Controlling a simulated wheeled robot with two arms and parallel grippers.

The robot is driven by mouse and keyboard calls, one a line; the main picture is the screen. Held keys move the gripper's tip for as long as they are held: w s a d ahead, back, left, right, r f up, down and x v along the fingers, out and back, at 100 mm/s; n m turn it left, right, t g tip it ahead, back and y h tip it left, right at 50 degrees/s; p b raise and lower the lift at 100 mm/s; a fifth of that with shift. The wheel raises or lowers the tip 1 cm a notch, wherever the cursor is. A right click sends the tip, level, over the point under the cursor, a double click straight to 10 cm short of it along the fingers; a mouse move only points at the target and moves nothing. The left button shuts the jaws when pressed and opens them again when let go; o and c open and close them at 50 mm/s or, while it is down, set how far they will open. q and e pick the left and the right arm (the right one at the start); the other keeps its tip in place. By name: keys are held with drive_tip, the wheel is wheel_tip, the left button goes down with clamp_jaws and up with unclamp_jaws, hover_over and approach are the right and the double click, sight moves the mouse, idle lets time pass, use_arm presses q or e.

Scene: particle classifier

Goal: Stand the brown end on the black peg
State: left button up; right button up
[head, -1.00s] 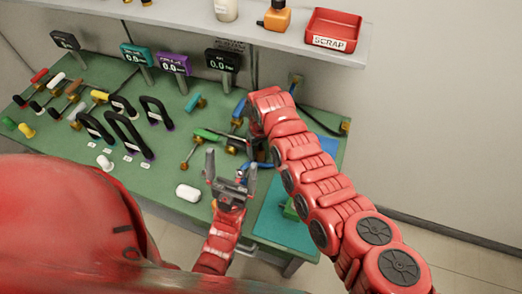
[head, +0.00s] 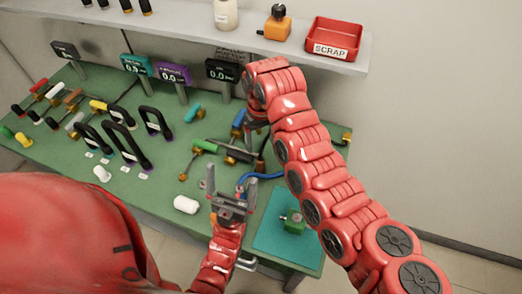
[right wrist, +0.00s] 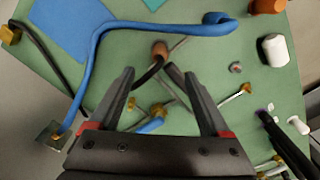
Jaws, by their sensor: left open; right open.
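A brown end (right wrist: 160,49) on a black hose shows in the right wrist view, just beyond and between the fingertips of my right gripper (right wrist: 158,74). That gripper is open, and I see no contact with the brown end. In the head view my right gripper is mostly hidden behind my red arm. My left gripper (head: 231,175) is open and empty above the front of the green table (head: 150,205). Several small black-topped pieces, one of them here (head: 52,123), are at the table's left; I cannot tell which is the black peg.
A blue hose (right wrist: 95,60) curves past the brown end. A white capsule (head: 186,204) lies left of my left gripper. A green block (head: 293,222) sits on a teal mat (head: 275,240). Black arched handles (head: 122,130) stand mid-table. A shelf with a red scrap bin (head: 335,38) is behind.

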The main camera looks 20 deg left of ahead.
wheel_tip(320, 180, up, 6)
drive_tip(key=shift+f, duration=0.1)
idle(0.6)
